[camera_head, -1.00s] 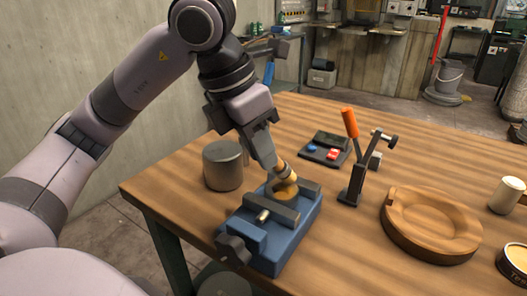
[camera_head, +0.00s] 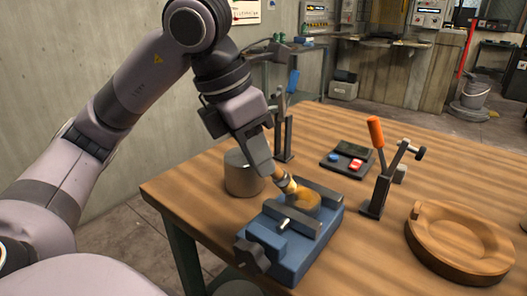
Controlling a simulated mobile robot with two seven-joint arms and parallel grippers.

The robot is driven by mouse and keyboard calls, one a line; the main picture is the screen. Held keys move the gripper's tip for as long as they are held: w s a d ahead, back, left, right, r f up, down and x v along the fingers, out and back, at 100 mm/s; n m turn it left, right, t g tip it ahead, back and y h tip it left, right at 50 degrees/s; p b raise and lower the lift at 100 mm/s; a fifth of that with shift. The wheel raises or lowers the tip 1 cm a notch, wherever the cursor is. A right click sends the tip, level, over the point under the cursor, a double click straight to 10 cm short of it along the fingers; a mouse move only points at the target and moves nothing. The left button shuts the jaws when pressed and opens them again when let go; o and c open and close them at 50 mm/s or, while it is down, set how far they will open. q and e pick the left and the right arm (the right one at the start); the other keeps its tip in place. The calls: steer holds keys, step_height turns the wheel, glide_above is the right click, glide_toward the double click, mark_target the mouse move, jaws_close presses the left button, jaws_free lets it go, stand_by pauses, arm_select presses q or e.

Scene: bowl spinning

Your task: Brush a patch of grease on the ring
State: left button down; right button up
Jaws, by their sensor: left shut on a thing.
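A blue vise (camera_head: 283,247) stands at the table's near left edge. A brownish-gold round piece, which looks like the ring (camera_head: 306,200), sits between its grey jaws. My left gripper (camera_head: 272,172) is shut on a brush (camera_head: 286,184), slanting down to the right. The brush tip is at the ring's left upper side; I cannot tell whether it touches. Most of the brush handle is hidden by the gripper. A separate grease patch cannot be made out. My right gripper is not in view.
A grey metal cylinder (camera_head: 242,175) stands just left of the vise. A dark control box with blue and red buttons (camera_head: 346,159) lies behind. An orange-handled lever clamp (camera_head: 378,180) stands right of the vise, and a round wooden tray (camera_head: 462,243) lies farther right.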

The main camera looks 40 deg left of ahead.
arm_select(q)
steer(key=shift+s+d, duration=0.15)
steer(key=shift+s, duration=0.3)
steer(key=d, duration=0.1)
steer(key=w+d+p, duration=0.1)
steer(key=d, duration=0.2)
steer(key=shift+w+d, duration=0.2)
steer(key=shift+w, duration=0.05)
stand_by(0.6)
steer(key=shift+r+p, duration=0.1)
steer(key=shift+p, duration=0.3)
steer(key=shift+r+p, duration=2.25)
steer(key=shift+r, duration=0.65)
steer(key=shift+r, duration=0.1)
step_height(320, 180, up, 3)
steer(key=shift+f+p, duration=0.1)
steer(key=shift+p, duration=1.1)
